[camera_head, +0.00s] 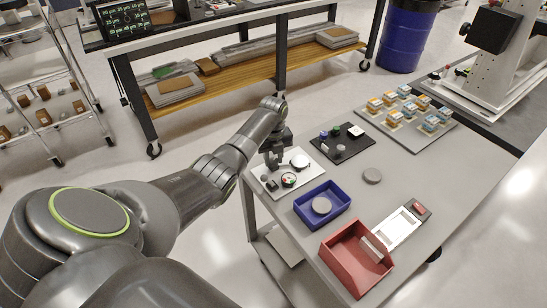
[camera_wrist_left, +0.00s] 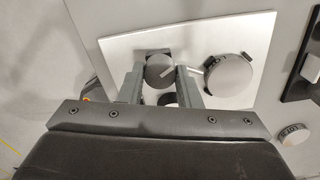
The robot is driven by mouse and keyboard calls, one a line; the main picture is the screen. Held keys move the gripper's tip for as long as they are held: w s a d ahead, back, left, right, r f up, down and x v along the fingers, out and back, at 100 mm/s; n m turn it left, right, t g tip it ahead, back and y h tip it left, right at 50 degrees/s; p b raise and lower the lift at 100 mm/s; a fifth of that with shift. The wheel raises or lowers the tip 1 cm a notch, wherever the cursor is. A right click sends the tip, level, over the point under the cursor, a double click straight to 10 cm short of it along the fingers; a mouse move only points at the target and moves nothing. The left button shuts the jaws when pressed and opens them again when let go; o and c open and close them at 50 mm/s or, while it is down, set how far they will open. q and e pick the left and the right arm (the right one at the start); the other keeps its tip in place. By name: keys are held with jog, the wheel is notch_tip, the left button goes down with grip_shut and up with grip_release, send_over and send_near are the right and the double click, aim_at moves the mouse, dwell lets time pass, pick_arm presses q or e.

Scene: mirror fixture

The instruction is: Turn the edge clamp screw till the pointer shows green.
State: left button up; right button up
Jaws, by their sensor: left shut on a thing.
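The mirror fixture is a white plate (camera_head: 262,183) on the near left part of the grey table. It carries a round silver disc (camera_head: 299,160) and a small round dial (camera_head: 289,180) with red and green marks, too small to read the pointer. My left gripper (camera_head: 273,160) reaches down over the plate. In the left wrist view, my left gripper (camera_wrist_left: 160,76) is shut on a dark round screw knob (camera_wrist_left: 159,70) with a pale line on top, one finger on each side. The silver disc (camera_wrist_left: 230,74) is right of it. My right gripper is not in view.
Beside the plate are a black tray (camera_head: 345,149) with small parts, a blue bin (camera_head: 336,193) holding a round disc, and a red bin (camera_head: 344,262). A board of several coloured blocks (camera_head: 393,123) is farther back. The right side is clear.

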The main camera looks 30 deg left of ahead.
pick_arm(q)
jog(key=shift+r, duration=0.1)
jog(key=o, duration=1)
jog(key=shift+c, duration=0.2)
notch_tip(320, 180, up, 13)
jog(key=b, duration=0.1)
notch_tip(320, 180, up, 4)
jog(key=p, duration=0.3)
send_over(273, 160)
jog(key=shift+d+r, duration=0.1)
jog(key=shift+r, duration=0.1)
